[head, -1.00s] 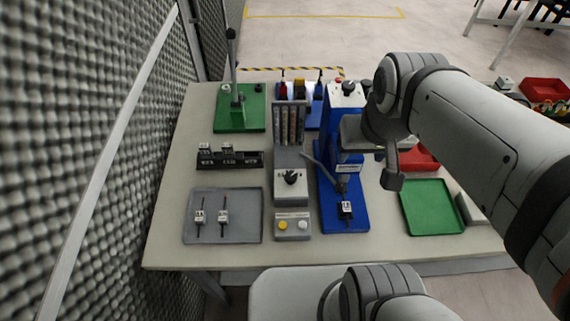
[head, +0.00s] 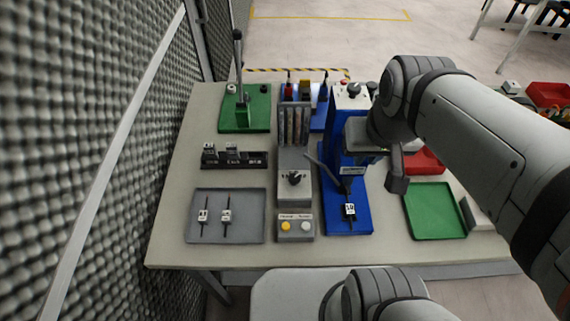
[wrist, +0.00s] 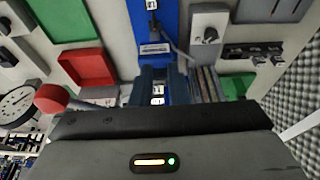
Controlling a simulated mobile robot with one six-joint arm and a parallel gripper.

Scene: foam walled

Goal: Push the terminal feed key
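A small grey key box (head: 296,238) with a yellow button (head: 286,226) on the left and a white button (head: 305,226) on the right sits near the table's front edge. Its labels are too small to read surely. It stands between the grey tray and the blue press. My gripper (head: 362,137) is at the end of the arm, high beside the blue press (head: 348,218), back and to the right of the key box. Nothing touches the buttons.
A grey tray (head: 193,236) with two small parts lies left of the key box. A grey unit with a black knob (head: 294,178) stands behind it. The press lever (head: 322,168) reaches toward that unit. A green tray (head: 434,220) is at the right.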

